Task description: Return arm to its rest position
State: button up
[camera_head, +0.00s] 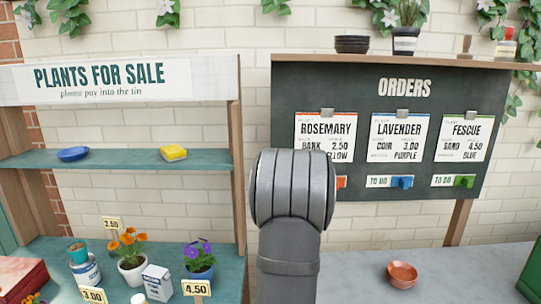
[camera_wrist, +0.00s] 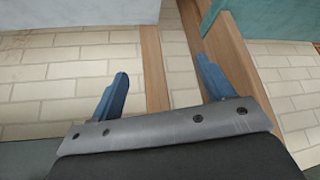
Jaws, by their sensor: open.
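My gripper (camera_wrist: 160,85) shows in the wrist view with its two blue fingers spread wide apart and nothing between them. Beyond the fingers are a brick wall and a wooden post (camera_wrist: 154,70). In the head view a grey rounded link of my arm stands upright in the middle, in front of the left edge of the orders board (camera_head: 380,88). The gripper itself cannot be made out in the head view.
Potted flowers (camera_head: 131,260) and price tags stand on the teal counter below. A terracotta saucer stack (camera_head: 402,274) sits on the grey bench at right, with clear space around it.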

jog(key=d+f+m, duration=0.1)
jog(key=d, duration=0.7)
jog(key=shift+w+d+m+h, duration=0.15)
jog(key=shift+w+m+h, duration=0.1)
jog(key=shift+m+h, duration=0.15)
